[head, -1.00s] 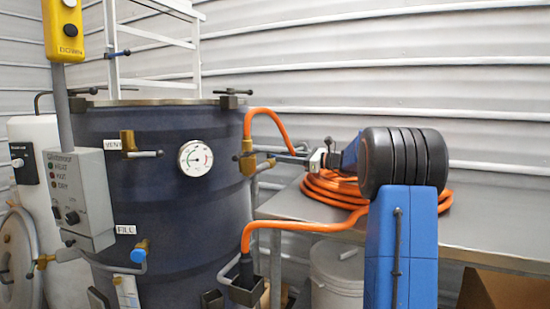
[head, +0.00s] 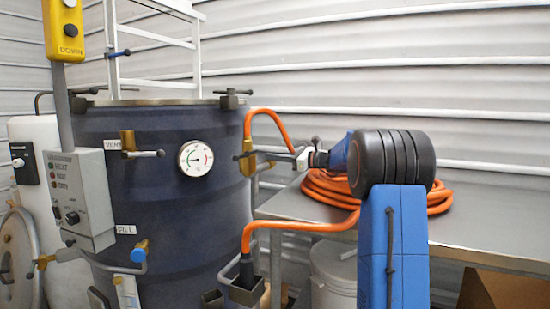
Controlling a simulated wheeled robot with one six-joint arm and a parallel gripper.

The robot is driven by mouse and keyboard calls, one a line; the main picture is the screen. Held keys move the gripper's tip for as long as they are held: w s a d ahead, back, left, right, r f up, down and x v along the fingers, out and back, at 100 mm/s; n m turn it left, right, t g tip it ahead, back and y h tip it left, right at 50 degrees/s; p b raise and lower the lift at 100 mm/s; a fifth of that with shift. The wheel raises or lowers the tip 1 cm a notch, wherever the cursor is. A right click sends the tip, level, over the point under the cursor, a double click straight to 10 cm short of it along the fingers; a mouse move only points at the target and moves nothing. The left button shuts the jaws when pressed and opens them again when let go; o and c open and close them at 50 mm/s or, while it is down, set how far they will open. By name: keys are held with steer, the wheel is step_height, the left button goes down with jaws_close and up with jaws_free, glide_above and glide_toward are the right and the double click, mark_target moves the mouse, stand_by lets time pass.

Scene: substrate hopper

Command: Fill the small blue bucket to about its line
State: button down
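No small blue bucket shows in the head view. A large dark vessel (head: 160,215) with a round dial gauge (head: 195,158) stands left of centre. On its right side is a brass valve (head: 248,158) with an orange hose and a grey handle pointing right. My gripper (head: 297,157) is at the outer end of this handle, small and partly hidden by my own arm. I cannot tell whether its fingers are open, shut or touching the handle.
A grey metal table (head: 470,228) with a coiled orange hose (head: 330,189) stands at the right. A white lidded bucket (head: 335,275) is below it. A control box (head: 82,200) and a yellow pendant (head: 64,28) are at the left. Ribbed wall closes the back.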

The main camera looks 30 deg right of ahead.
steer(key=shift+a, duration=0.1)
steer(key=shift+s+a+m+t+h, duration=0.15)
steer(key=shift+m+t+h, duration=0.6)
steer(key=shift+m+h, duration=0.5)
steer(key=shift+s+a+m+t+h, duration=0.15)
steer(key=shift+m+t+h, duration=0.65)
steer(key=shift+h, duration=0.85)
steer(key=shift+w, duration=0.1)
steer(key=c, duration=1.8)
jaws_free()
steer(key=v, duration=1.7)
steer(key=shift+s, duration=0.2)
